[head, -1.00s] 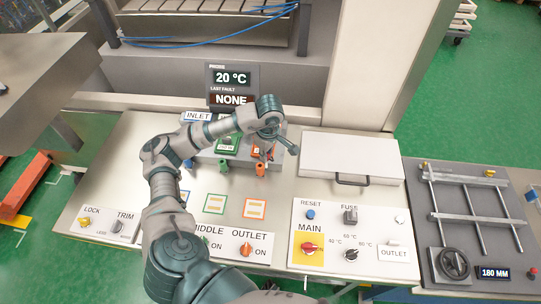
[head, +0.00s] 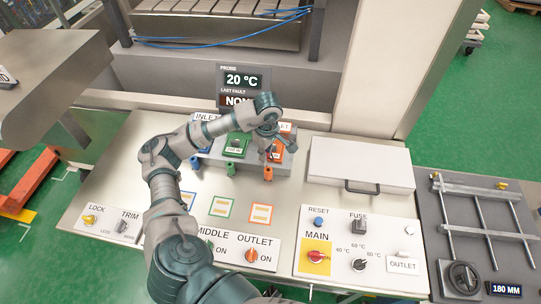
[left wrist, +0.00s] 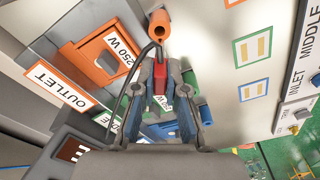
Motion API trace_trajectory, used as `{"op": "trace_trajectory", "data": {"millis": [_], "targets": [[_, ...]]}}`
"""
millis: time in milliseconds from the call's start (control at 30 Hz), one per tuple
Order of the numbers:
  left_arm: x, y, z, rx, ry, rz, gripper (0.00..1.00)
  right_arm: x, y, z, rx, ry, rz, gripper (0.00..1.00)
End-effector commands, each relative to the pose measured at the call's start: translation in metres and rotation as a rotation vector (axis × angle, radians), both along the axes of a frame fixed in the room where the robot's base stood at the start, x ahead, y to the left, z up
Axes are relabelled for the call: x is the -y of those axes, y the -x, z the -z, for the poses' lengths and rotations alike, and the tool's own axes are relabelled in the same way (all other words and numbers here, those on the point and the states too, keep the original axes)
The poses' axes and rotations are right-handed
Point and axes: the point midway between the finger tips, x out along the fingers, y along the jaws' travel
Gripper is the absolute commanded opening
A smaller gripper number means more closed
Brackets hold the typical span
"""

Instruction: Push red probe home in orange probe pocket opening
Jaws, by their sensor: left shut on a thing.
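My left gripper (head: 271,146) is shut on the red probe (left wrist: 160,76), a small red body between the fingers in the left wrist view. A thin dark cable loops beside the fingers. In the head view the orange tube (head: 268,173) sticks out below the gripper, at the right end of the pocket row. The probe's tip is hidden, so I cannot tell how deep it sits. My right gripper is not in view.
A green pocket (head: 236,146) stands left of the orange one, with a blue pocket beyond it. A white lidded box (head: 360,163) stands to the right. A control panel with knobs (head: 318,240) is nearer. The display (head: 240,80) stands behind.

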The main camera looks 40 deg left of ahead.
Motion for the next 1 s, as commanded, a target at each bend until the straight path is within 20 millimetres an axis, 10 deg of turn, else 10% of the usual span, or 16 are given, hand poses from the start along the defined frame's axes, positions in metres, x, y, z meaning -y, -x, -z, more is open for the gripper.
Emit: {"op": "trace_trajectory", "data": {"millis": [333,1000], "targets": [[0.007,0.0,-0.002,0.0,-0.007,0.0,0.0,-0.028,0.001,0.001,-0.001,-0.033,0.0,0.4],[0.002,0.0,0.012,-0.001,-0.002,-0.001,0.0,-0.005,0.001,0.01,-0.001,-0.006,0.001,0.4]]}}
